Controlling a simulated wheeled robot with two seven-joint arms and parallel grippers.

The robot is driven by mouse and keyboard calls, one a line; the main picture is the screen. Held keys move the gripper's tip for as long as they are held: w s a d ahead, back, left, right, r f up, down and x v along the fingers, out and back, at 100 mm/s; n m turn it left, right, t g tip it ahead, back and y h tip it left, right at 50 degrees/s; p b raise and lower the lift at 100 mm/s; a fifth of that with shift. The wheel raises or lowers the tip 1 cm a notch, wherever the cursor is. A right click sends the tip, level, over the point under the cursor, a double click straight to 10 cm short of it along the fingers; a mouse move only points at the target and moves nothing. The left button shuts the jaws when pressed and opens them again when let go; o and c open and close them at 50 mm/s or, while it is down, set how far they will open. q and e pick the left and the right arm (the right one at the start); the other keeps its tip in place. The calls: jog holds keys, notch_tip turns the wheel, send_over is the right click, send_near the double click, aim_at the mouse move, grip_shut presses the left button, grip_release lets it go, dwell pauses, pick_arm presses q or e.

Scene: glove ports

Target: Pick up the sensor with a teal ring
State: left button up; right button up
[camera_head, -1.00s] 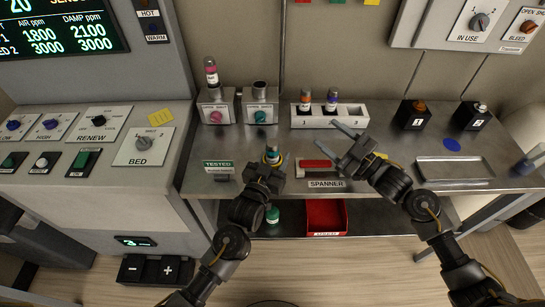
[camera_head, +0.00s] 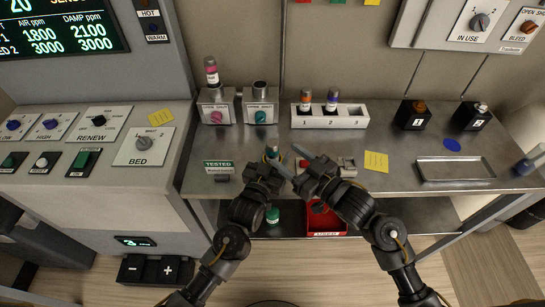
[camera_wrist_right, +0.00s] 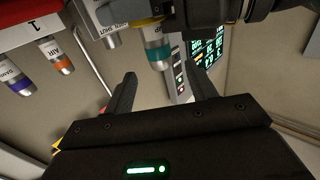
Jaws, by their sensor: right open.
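The sensor with a teal ring (camera_head: 272,152) stands up out of my left gripper (camera_head: 268,165), which appears shut on it, above the front of the steel bench. In the right wrist view the sensor (camera_wrist_right: 158,50) shows its teal band and grey end, with my dark left gripper at its other end. My right gripper (camera_head: 286,158) is open, its fingers pointing left toward the sensor. In the wrist view the sensor appears between the two fingers, beyond their tips; I see no contact. The left fingers are mostly hidden.
A white rack (camera_head: 350,119) holds an orange-ringed sensor (camera_head: 305,100) and a purple-ringed sensor (camera_head: 332,100). A pink-ringed sensor (camera_head: 211,72) stands in the left port block; the port block beside it (camera_head: 260,108) is empty. A metal tray (camera_head: 455,170) lies right; a red bin (camera_head: 327,222) sits below.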

aim_at(277, 149)
jog(key=shift+x, duration=3.2)
jog(key=shift+f, duration=0.15)
jog(key=c, duration=1.2)
notch_tip(277, 149, up, 10)
pick_arm(q)
jog(key=o, duration=1.1)
jog(key=shift+c, duration=0.2)
jog(key=v, duration=1.2)
